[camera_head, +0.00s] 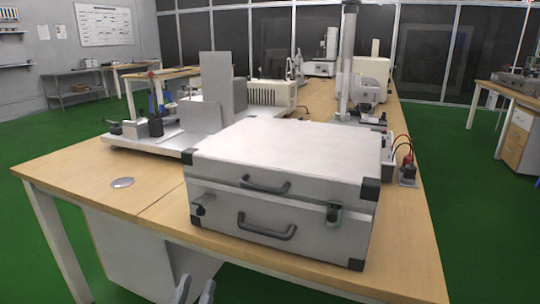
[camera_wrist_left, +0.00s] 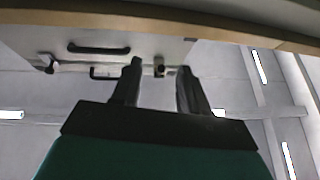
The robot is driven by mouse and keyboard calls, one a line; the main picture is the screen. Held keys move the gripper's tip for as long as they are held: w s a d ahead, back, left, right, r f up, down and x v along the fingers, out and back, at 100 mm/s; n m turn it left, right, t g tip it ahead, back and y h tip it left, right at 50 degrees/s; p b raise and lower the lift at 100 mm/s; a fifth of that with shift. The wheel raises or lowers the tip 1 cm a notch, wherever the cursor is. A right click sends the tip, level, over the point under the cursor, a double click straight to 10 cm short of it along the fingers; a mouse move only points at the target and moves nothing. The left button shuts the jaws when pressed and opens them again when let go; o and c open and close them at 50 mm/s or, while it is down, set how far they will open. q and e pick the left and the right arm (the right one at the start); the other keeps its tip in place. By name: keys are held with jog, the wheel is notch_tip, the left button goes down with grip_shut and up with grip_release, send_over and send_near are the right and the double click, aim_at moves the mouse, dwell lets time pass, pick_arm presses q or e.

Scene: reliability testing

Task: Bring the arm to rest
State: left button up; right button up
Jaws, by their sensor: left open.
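My left gripper (camera_head: 195,290) shows at the bottom edge of the head view, low in front of the table's near edge. Its two grey fingers stand apart with nothing between them. In the left wrist view the gripper (camera_wrist_left: 160,70) is also open and empty, with the case beyond the fingertips. The closed silver-grey case (camera_head: 285,160) lies on the near part of the wooden table, apart from the gripper. The case (camera_wrist_left: 125,42) appears upside down in the left wrist view, with its dark handle and latches. My right gripper is in neither view.
The wooden table (camera_head: 75,170) has a bare near-left corner with a round grommet (camera_head: 122,183). A white test rig (camera_head: 150,142) stands behind the case on the left. A red-cabled device (camera_head: 408,172) sits at the right edge. Green floor is open on the left.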

pick_arm(q)
jog(key=s+d+f+m+g+y, duration=0.1)
jog(key=s+d+f+g, duration=0.1)
jog(key=s+f+g, duration=1.05)
jog(key=s+a+r+p, duration=0.1)
jog(key=a+r+p, duration=0.1)
jog(key=r+p, duration=0.5)
jog(key=s+a+r+y+p, duration=0.1)
jog(key=s+a+r+p, duration=0.1)
jog(key=r+p, duration=0.5)
jog(key=p, duration=0.5)
jog(key=shift+r+y+p, duration=0.3)
jog(key=shift+p, duration=0.1)
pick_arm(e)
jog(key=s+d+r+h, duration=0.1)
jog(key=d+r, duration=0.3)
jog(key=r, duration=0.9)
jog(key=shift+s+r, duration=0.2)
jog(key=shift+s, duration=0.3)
